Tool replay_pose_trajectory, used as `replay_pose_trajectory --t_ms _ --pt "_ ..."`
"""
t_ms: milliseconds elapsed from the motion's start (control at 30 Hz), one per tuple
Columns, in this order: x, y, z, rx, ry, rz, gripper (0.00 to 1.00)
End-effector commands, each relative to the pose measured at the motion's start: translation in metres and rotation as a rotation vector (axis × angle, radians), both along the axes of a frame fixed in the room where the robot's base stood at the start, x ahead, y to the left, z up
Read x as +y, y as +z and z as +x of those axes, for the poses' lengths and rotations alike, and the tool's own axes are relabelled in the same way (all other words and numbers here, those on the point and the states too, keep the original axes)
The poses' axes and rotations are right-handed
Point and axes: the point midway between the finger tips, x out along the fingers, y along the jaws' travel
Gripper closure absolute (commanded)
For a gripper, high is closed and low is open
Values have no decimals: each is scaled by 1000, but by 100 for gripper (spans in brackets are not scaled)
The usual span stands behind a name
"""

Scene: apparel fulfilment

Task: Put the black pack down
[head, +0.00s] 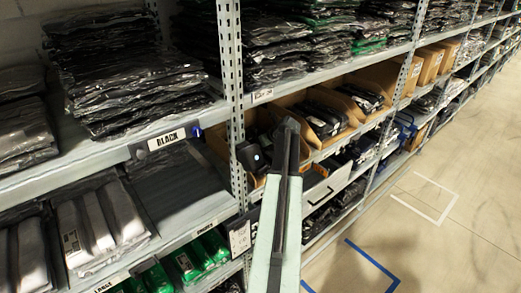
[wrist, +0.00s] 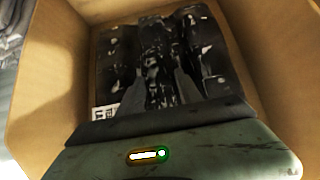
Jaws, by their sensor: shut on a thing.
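In the wrist view my gripper (wrist: 160,76) points down into an open cardboard bin (wrist: 55,75). Its two dark fingers are shut on a shiny black pack (wrist: 157,92), which stands up between them. More black packs (wrist: 215,62) lie in the bin around it, and the dark wraps blend together. I cannot tell whether the held pack touches those below. In the head view my arm reaches to a cardboard bin (head: 217,139) on the middle shelf. The fingertips and the held pack are hidden there.
More cardboard bins with black packs (head: 327,119) stand to the right on the same shelf. A shelf post (head: 233,95) rises close to my arm. Stacks of wrapped dark clothing (head: 120,70) fill the upper shelf. The floor at right is open.

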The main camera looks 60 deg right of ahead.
Motion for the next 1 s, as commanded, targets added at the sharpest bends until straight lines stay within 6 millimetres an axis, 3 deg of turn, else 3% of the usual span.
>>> replay_pose_trajectory --t_ms 333,367,433,767,1000 --pt "0 -5 0 -1 1 0 100" --pt "0 -4 0 0 1 1 53" --pt "0 -3 0 0 1 1 37" --pt "1 1 1 0 1 0 37" --pt "10 32 -23 -1 -1 0 37"
